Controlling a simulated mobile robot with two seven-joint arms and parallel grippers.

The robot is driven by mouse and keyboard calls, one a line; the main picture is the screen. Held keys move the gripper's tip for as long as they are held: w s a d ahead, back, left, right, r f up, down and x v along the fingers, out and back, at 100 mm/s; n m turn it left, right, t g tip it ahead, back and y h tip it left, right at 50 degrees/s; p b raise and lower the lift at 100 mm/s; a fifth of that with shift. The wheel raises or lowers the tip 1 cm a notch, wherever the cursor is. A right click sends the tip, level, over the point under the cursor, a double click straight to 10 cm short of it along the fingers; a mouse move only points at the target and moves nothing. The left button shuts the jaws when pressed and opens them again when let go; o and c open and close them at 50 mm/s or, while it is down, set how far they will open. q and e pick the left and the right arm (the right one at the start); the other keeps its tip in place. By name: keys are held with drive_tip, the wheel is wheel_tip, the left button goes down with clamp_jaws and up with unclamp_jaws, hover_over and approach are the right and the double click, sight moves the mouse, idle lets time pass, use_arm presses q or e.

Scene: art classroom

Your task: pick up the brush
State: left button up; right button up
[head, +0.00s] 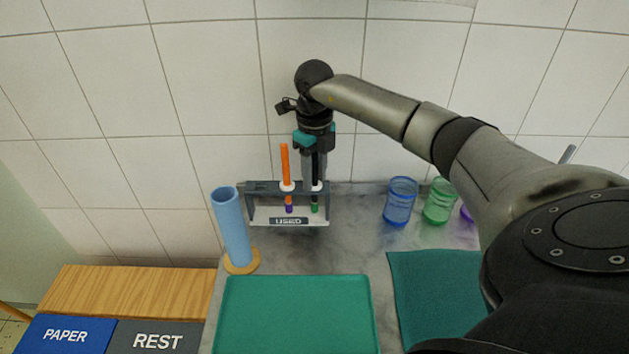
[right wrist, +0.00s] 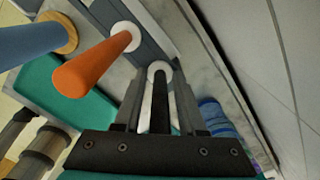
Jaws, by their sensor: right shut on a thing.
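A brush with a black handle (head: 316,166) stands upright in the right slot of a grey rack (head: 262,187), with a white collar at the slot and a green tip below. A second brush with an orange handle (head: 285,165) and a purple tip stands in the left slot. My right gripper (head: 315,170) comes down from above and is shut on the black handle. In the right wrist view the black handle (right wrist: 161,110) lies between the fingers of my right gripper (right wrist: 160,105), and the orange brush (right wrist: 95,65) is beside them. My left gripper is not in view.
A blue tube (head: 231,225) on a round wooden base stands left of the rack. Blue (head: 400,202) and green (head: 438,202) jars stand to the right. A green tray (head: 297,315) and a teal cloth (head: 435,285) lie in front. A tiled wall is close behind.

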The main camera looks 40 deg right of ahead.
clamp_jaws()
wheel_tip(320, 180, up, 10)
drive_tip(key=shift+f+p, duration=0.1)
drive_tip(key=shift+p, duration=0.65)
drive_tip(key=shift+r+p, duration=1.5)
drive_tip(key=shift+r, duration=0.15)
drive_tip(key=shift+s+f, duration=0.15)
